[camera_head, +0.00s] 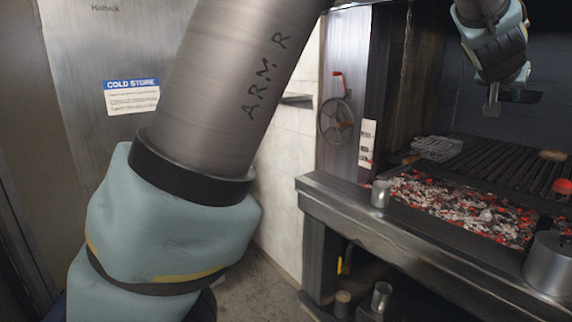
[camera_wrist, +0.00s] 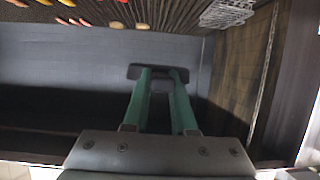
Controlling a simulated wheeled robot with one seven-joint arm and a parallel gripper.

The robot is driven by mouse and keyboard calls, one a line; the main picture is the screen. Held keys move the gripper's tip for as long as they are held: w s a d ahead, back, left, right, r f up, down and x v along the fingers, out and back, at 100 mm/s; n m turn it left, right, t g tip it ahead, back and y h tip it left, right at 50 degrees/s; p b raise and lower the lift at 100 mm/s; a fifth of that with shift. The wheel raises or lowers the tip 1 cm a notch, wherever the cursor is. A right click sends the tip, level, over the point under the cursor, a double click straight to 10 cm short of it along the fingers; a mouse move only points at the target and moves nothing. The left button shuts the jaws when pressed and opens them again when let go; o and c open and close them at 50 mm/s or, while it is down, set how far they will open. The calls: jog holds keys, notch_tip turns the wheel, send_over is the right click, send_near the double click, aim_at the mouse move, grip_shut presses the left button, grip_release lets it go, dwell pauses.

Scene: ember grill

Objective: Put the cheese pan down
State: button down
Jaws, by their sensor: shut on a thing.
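In the wrist view, my gripper (camera_wrist: 162,88) has two green fingers closed on a small dark pan (camera_wrist: 150,72), which I take to be the cheese pan. The pan is a dark, flat, rounded rectangle at the fingertips; its contents cannot be made out. In the head view, my gripper is at the upper right, raised above the grill. The pan (camera_head: 527,97) shows there as a thin dark shape beside the fingers, apart from the grate below.
Glowing embers (camera_head: 450,205) lie before the dark grate (camera_head: 490,165). A wire basket (camera_head: 437,148) sits at the grate's left end. Several food pieces (camera_wrist: 117,25) lie on the grate. A metal cup (camera_head: 381,194) and a pot (camera_head: 550,264) stand along the front ledge (camera_head: 340,200).

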jog(key=w+a+f+n+t+y+b, duration=0.1)
jog(key=w+a+f+n+t+y, duration=0.25)
jog(key=w+a+f, duration=1.1)
jog(key=w+a+f+n+t+y+b, duration=0.2)
jog(key=w+a+f+n+y, duration=0.3)
jog(key=w+a+f, duration=0.9)
jog(key=s+a+f+n+y+b, duration=0.1)
jog(key=s+a+f, duration=0.2)
jog(key=a+f, duration=0.8)
jog(key=s+a+f+n+y+b, duration=0.1)
jog(key=s+a+f, duration=0.2)
jog(key=a+f, duration=0.8)
jog(key=s+a, duration=1.1)
jog(key=a, duration=0.1)
jog(key=shift+s+r+y, duration=0.15)
jog(key=shift+r+y, duration=0.2)
jog(key=shift+d+n+t, duration=0.1)
jog(key=shift+n+t, duration=0.15)
